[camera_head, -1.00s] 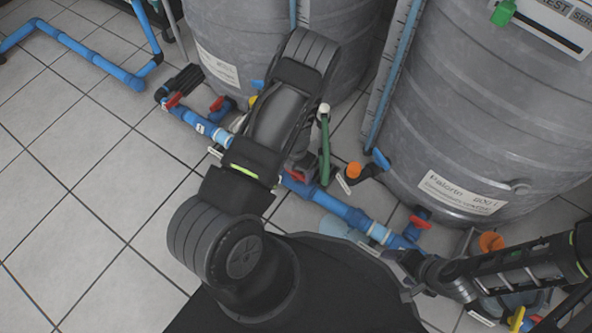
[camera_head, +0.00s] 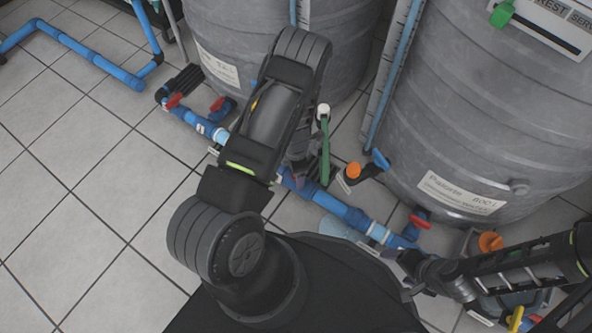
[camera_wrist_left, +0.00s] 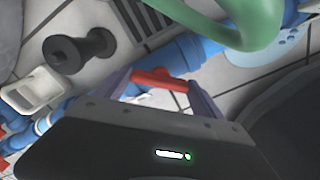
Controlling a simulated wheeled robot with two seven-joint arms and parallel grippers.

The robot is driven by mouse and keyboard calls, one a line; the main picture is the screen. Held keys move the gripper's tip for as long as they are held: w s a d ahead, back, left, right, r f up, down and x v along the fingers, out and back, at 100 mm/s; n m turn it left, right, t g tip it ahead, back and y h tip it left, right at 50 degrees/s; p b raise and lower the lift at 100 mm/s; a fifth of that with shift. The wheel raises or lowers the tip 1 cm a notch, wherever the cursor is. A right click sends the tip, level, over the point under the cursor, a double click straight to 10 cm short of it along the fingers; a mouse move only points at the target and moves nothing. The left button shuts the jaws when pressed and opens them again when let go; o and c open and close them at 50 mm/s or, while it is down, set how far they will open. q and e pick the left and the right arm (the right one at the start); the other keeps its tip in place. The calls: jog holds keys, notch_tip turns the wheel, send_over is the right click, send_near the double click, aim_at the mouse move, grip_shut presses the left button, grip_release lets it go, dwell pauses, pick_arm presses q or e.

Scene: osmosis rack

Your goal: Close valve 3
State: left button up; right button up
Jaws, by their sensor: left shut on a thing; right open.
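A red valve handle (camera_wrist_left: 160,80) sits on the blue pipe (camera_wrist_left: 195,55) in the left wrist view. My left gripper (camera_wrist_left: 158,88) is shut on this handle, with one finger at each end of it. In the head view my left arm and gripper (camera_head: 303,174) reach down to the blue pipe run (camera_head: 340,208) and hide the handle. I cannot read a number on this valve. My right gripper (camera_head: 402,264) is open and empty, low over the right part of the pipe run.
Two large grey tanks (camera_head: 470,120) stand behind the pipes. Other red handles (camera_head: 420,221) sit along the run. An orange-capped fitting (camera_head: 353,170) and a green hose (camera_head: 325,150) are close to my left gripper. Tiled floor (camera_head: 90,200) lies open at the left.

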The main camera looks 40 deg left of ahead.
pick_arm(q)
jog(key=m, duration=0.4)
jog(key=shift+m, duration=0.3)
jog(key=m, duration=0.5)
dwell(0.4)
jog(key=o, duration=1.4)
jog(key=shift+c, duration=0.2)
notch_tip(320, 180, up, 8)
jog(key=p, duration=0.3)
jog(key=shift+f, duration=0.1)
